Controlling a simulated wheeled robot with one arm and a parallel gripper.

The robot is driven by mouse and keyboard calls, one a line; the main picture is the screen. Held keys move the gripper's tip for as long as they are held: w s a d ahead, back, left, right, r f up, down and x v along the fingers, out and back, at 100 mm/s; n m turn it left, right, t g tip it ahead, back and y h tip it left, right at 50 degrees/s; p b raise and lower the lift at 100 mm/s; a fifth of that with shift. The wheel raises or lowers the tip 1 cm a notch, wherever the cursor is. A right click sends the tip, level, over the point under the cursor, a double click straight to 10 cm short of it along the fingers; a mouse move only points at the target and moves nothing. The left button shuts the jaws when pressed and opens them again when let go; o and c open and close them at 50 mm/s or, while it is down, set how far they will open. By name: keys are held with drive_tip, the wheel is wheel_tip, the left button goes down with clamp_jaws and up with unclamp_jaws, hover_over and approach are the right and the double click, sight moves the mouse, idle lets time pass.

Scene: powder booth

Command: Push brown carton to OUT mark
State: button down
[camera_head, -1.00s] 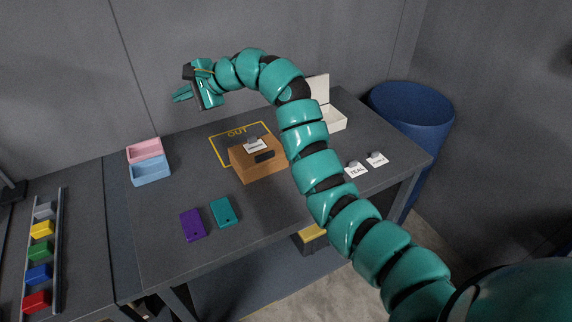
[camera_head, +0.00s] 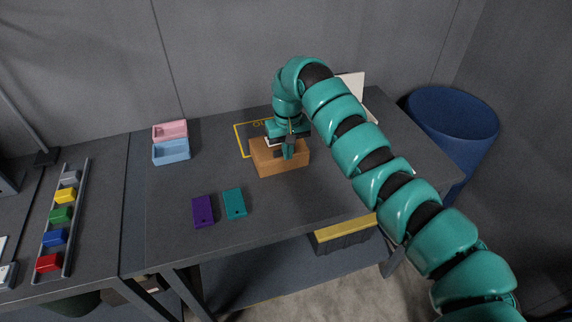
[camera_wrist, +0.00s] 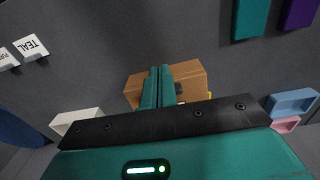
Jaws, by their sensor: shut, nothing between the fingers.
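The brown carton (camera_head: 266,165) stands on the grey table, at the front right part of the yellow OUT mark (camera_head: 238,139). My arm and the carton hide much of the mark and its lettering. My gripper (camera_head: 288,154) is shut and empty, pointing down at the carton from above. In the wrist view the two fingers (camera_wrist: 160,77) lie side by side across the carton (camera_wrist: 190,76). I cannot tell whether they touch it. A bit of yellow line shows beside the carton there.
Purple (camera_head: 203,211) and teal (camera_head: 234,203) pieces lie in front of the carton. Pink (camera_head: 170,130) and blue (camera_head: 172,152) trays stand at the left. A white open box (camera_wrist: 77,121) is behind my arm. A blue bin (camera_head: 455,120) stands beyond the right edge.

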drive_tip(key=f+p, duration=0.1)
drive_tip(key=f, duration=0.2)
drive_tip(key=f+p, duration=0.1)
drive_tip(key=f, duration=0.2)
drive_tip(key=f+p, duration=0.2)
drive_tip(key=f, duration=0.2)
drive_tip(key=shift+w+a, duration=0.2)
drive_tip(key=shift+w, duration=0.1)
drive_tip(key=shift+w+a, duration=0.2)
drive_tip(key=shift+w, duration=0.6)
drive_tip(key=shift+w+a, duration=0.15)
drive_tip(key=shift+w, duration=0.65)
drive_tip(key=shift+w, duration=0.1)
